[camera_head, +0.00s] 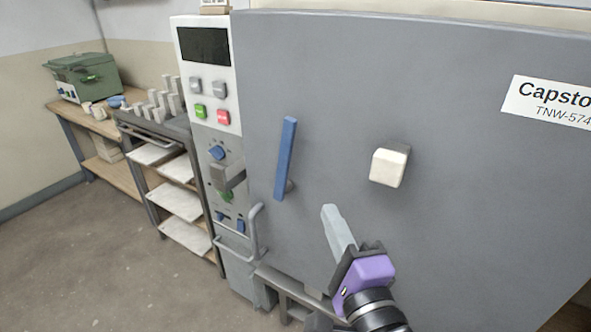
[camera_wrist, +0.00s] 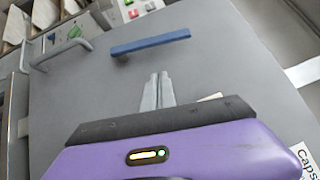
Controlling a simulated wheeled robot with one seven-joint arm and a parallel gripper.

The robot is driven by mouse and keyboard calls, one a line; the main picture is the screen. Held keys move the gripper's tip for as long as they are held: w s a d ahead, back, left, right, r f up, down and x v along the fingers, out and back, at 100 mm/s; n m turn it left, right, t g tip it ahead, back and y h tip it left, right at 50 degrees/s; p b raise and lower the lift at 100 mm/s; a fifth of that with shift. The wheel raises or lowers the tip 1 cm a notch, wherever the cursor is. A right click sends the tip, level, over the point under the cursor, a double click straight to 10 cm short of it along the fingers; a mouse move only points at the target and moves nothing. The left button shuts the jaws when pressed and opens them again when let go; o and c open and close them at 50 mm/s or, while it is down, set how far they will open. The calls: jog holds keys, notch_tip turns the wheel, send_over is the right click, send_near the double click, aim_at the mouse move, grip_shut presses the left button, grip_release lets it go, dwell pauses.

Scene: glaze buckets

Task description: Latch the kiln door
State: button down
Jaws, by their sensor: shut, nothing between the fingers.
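The kiln door (camera_head: 320,80) is a large grey panel that fills the right of the head view. It looks closed against the kiln front, though I cannot see its seam clearly. A blue bar handle (camera_head: 286,158) stands almost upright near the door's left edge; it also shows in the wrist view (camera_wrist: 150,43). A pale block-shaped knob (camera_head: 389,167) sticks out of the door to the right of the handle. My gripper (camera_head: 331,212) is shut and empty, in front of the door, below and right of the blue handle and apart from it. In the wrist view its fingertips (camera_wrist: 158,78) point toward the handle.
A control panel (camera_head: 212,95) with a dark screen and coloured buttons stands left of the door. A grey pull handle (camera_head: 250,235) sticks out below it. A shelf rack (camera_head: 180,200) and a wooden bench (camera_head: 88,120) stand further left. The floor (camera_head: 90,260) at the left is clear.

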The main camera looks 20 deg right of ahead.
jog(key=shift+w, duration=0.1)
jog(key=p, duration=0.3)
send_near(290, 158)
jog(key=w+d, duration=0.3)
jog(key=d, duration=0.1)
jog(key=shift+w+a+r+p, duration=0.15)
jog(key=shift+w+a+p, duration=0.15)
jog(key=shift+w+a, duration=0.4)
jog(key=shift+w+a+r+p, duration=0.1)
jog(key=shift+w+a+p, duration=0.15)
jog(key=shift+w+a, duration=0.5)
jog(key=shift+w+d, duration=0.1)
jog(key=shift+w+r+n+p, duration=0.2)
jog(key=shift+r+n+p, duration=0.1)
jog(key=shift+p, duration=0.3)
